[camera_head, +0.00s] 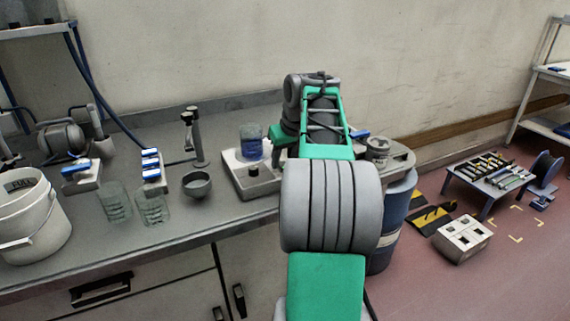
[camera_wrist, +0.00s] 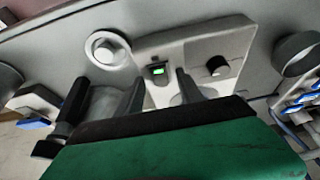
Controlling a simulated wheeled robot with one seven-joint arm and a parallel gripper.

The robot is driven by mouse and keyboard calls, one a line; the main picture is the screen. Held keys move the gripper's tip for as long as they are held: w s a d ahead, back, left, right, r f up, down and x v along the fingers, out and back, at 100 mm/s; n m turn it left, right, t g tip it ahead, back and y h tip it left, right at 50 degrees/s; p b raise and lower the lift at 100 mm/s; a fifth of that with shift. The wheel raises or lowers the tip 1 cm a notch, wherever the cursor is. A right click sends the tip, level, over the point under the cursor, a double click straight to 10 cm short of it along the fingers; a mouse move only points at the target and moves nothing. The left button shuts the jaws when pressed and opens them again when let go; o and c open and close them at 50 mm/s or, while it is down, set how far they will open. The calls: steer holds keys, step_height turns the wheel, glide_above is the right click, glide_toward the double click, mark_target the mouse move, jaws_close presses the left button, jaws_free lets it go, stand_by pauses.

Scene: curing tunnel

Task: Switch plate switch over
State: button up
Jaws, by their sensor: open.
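The plate (camera_head: 238,184) is a pale grey box on the bench, partly hidden behind my arm in the head view. In the wrist view the plate (camera_wrist: 240,40) has a switch (camera_wrist: 158,71) with a lit green face in a dark frame, and a round black knob (camera_wrist: 217,67) beside it. My gripper (camera_wrist: 160,88) is open, with one dark finger on each side of the switch in the picture. Nothing is seen between the fingers. I cannot tell whether either finger touches the plate. In the head view my arm hides the switch and the fingertips.
A beaker with blue contents (camera_head: 252,146) stands at the plate. A grey bowl (camera_head: 197,184) and a blue-and-white rack (camera_head: 152,168) are to the left. A round tin (camera_head: 377,148) is right of my arm. A blue drum (camera_head: 394,215) stands beside the bench.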

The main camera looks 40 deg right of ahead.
steer(key=shift+f, duration=0.2)
steer(key=shift+c, duration=0.5)
jaws_close()
